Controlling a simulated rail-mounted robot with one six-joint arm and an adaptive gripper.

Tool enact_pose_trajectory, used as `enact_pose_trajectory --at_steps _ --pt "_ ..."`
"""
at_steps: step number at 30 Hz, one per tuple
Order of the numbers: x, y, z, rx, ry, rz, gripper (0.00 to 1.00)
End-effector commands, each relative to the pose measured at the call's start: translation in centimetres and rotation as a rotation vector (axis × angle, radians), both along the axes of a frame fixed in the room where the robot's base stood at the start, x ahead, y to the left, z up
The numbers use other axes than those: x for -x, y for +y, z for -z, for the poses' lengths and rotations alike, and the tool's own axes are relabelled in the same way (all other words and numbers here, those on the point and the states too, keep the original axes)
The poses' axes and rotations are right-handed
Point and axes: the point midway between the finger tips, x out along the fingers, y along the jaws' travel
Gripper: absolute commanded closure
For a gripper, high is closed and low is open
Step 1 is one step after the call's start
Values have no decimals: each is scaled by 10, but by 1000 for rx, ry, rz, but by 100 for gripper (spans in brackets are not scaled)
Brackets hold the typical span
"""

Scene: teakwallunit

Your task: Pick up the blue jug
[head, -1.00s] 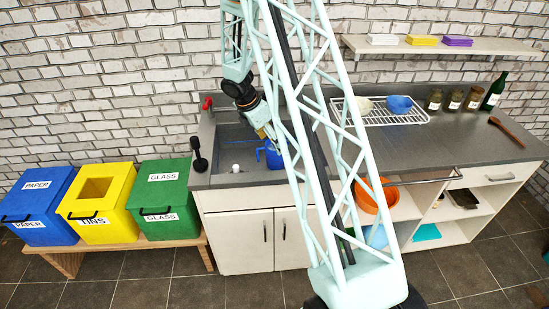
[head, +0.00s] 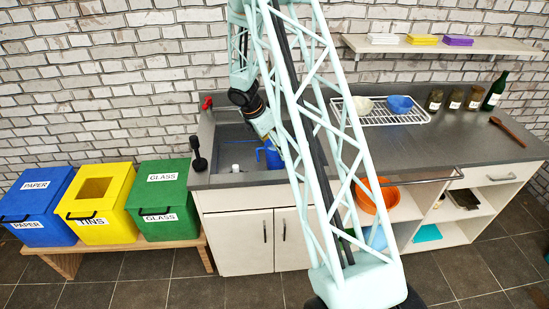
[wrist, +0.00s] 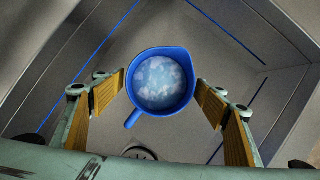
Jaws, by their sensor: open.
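The blue jug (wrist: 160,82) stands in the grey sink basin, seen from above in the wrist view. It holds something pale and cloudy, and a spout or handle points to the lower left. In the head view the jug (head: 270,156) shows at the basin's right side, partly hidden by my arm. My gripper (wrist: 160,95) is open, with one wood-coloured finger pad on each side of the jug. No contact shows, and its height above the jug is hard to tell. In the head view the fingertips are mostly hidden behind my arm.
The sink basin (head: 228,150) has walls close around the jug. A drain (wrist: 139,154) lies in its floor. A dish rack (head: 415,117) with bowls stands to the right.

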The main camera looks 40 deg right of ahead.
Motion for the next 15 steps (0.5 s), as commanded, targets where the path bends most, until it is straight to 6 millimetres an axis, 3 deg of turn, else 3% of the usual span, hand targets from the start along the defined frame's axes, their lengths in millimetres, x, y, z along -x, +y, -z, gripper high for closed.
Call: enact_pose_trajectory --at_steps 5,15 --pt "0 -5 14 0 1 -2 34" --pt "0 -6 15 0 -1 -1 34"
